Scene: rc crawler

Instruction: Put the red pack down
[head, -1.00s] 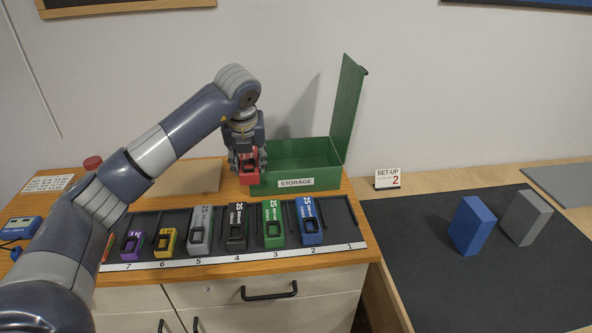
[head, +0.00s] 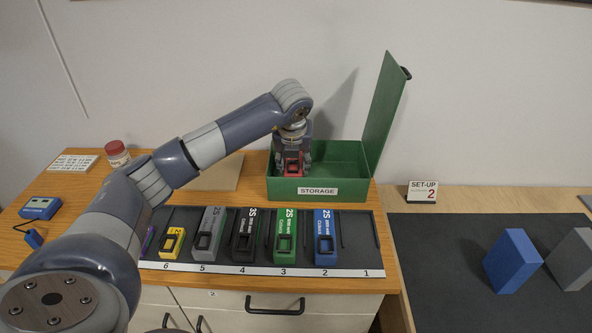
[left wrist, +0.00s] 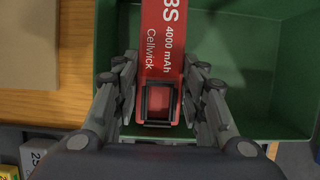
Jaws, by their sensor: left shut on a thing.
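The red pack (head: 292,164) is in my left gripper (head: 292,158), inside the left part of the open green storage box (head: 352,190). In the left wrist view the red pack (left wrist: 163,45) lies between both fingers of the gripper (left wrist: 160,88), its label reading "4000 mAh Cellwick". The green box floor (left wrist: 265,75) shows below and to the right of it. I cannot tell whether the pack touches the box floor. The box lid (head: 388,110) stands open at the right. My right gripper is not in view.
In front of the box, a dark numbered rack (head: 355,258) holds yellow, grey, black, green and blue packs; slot 1 looks empty. A red-capped jar (head: 117,153) and a blue charger (head: 40,208) stand at left. A dark mat with blue and grey blocks lies at right.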

